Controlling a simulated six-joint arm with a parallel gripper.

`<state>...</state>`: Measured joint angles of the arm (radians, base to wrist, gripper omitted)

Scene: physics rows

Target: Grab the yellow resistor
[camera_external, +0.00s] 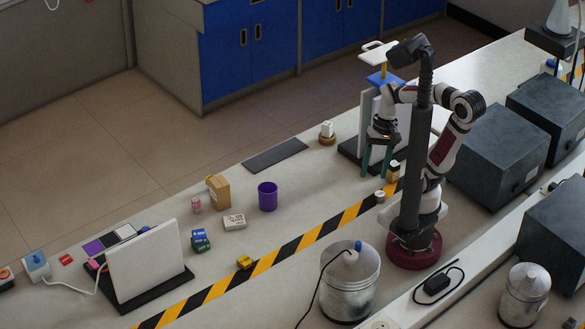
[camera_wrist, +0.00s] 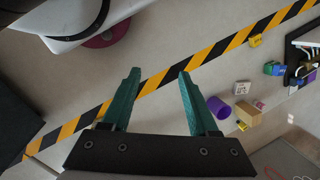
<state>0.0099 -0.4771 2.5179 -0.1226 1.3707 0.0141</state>
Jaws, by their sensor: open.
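A small yellow block (camera_external: 244,262), which looks like the yellow resistor, lies on the bench at the edge of the striped tape. It also shows in the wrist view (camera_wrist: 255,40), at the upper right. My gripper (camera_external: 376,172) is open, with its green fingers pointing down, far to the right of the block and well away from it. In the wrist view my gripper (camera_wrist: 160,73) has nothing between its fingers, only bench and tape beyond them.
A purple cup (camera_external: 268,197), a white box (camera_external: 234,222), a cardboard box (camera_external: 219,191) and a green-blue block (camera_external: 200,240) stand near the yellow block. A white panel (camera_external: 148,262) stands left. A metal canister (camera_external: 350,280) stands in front. Black-yellow tape (camera_external: 310,237) crosses the bench.

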